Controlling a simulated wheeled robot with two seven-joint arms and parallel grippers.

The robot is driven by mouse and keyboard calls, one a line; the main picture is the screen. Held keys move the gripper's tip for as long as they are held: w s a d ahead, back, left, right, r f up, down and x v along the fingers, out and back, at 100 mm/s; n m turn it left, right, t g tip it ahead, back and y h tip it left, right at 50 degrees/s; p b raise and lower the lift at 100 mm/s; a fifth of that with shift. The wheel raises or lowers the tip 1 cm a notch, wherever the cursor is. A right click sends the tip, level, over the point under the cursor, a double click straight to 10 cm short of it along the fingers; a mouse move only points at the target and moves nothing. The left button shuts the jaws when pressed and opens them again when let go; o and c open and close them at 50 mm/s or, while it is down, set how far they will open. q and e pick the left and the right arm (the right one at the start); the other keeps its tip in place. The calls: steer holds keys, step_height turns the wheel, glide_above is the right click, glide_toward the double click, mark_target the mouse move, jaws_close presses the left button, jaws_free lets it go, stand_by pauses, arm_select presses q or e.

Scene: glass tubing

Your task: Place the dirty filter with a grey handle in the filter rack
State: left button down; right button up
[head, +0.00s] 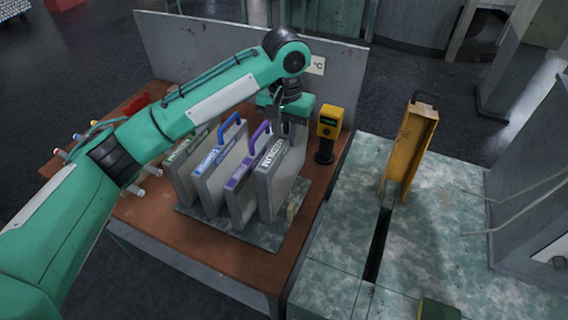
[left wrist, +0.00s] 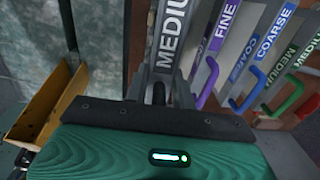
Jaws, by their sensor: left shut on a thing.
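My left gripper (head: 291,135) reaches down over the right end of the filter row and is shut on the filter labelled MEDIUM with a grey band (head: 273,178). Its grey label also shows between the fingers in the left wrist view (left wrist: 172,38). The gripper hides its handle. The filter stands nearly upright, beside the purple FINE filter (head: 240,185) in the filter rack (head: 225,228). I cannot tell whether its lower edge is seated in the rack. My right gripper is not in view.
Blue-handled (head: 212,170) and green-labelled (head: 180,160) filters stand further left in the rack. A yellow and black device (head: 329,125) stands close right of my gripper. A yellow frame with a dark handle (head: 410,145) stands upright at the slot in the mottled worktop (head: 440,225).

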mark_target(285, 165)
arm_select(q)
step_height(285, 165, down, 5)
steer(key=shift+f+p, duration=0.1)
steer(key=shift+p, duration=0.45)
steer(key=shift+f, duration=0.85)
step_height(285, 165, down, 4)
steer(key=shift+r+p, duration=0.15)
steer(key=shift+p, duration=0.45)
steer(key=c, duration=1.2)
jaws_free()
steer(key=shift+o, duration=0.2)
